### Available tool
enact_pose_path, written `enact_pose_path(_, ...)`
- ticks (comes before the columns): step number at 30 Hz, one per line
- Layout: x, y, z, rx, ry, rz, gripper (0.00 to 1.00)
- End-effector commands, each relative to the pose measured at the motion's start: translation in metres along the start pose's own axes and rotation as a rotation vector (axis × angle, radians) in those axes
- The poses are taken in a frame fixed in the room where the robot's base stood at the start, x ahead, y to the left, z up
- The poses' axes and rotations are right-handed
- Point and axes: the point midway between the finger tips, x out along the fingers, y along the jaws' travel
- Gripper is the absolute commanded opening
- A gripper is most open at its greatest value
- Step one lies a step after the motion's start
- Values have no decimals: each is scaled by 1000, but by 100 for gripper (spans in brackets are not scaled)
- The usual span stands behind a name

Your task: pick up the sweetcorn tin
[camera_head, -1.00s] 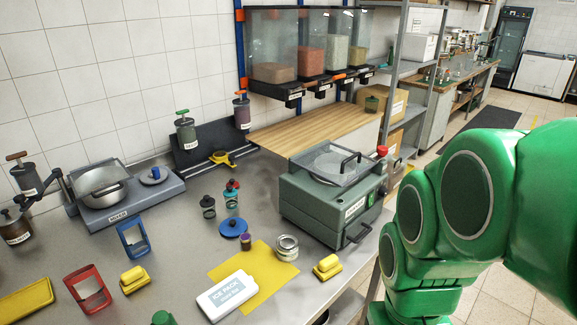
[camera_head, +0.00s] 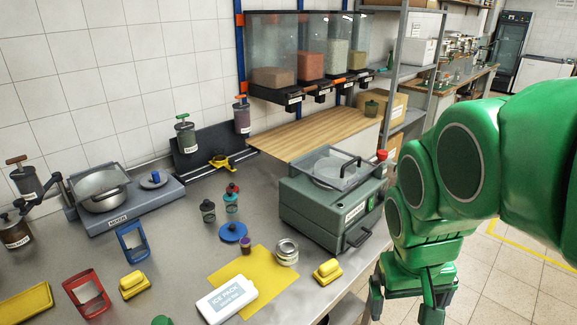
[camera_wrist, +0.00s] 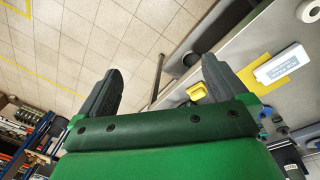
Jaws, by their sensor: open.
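No label reading sweetcorn is legible. A short round silver container with a pale label (camera_head: 286,251) stands upright on the right edge of a yellow mat (camera_head: 262,262), on the steel counter. I cannot tell if it is the sweetcorn tin. My gripper (camera_head: 405,304) is at the lower right in the head view, beyond the counter's edge and over the floor, well apart from the container. In the wrist view my gripper (camera_wrist: 162,70) is open and empty, with floor tiles between its fingers. The container does not show clearly there.
A white ice pack (camera_head: 227,298) lies on the mat. A yellow block (camera_head: 327,271) sits right of the container; it also shows in the wrist view (camera_wrist: 197,91). A grey-green appliance (camera_head: 325,212) stands behind. Small bottles and a blue disc (camera_head: 233,232) are left of it.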

Motion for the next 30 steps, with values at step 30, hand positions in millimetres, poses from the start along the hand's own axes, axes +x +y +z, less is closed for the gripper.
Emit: enact_pose_path(30,4,-86,-328,-372,959,-228,100)
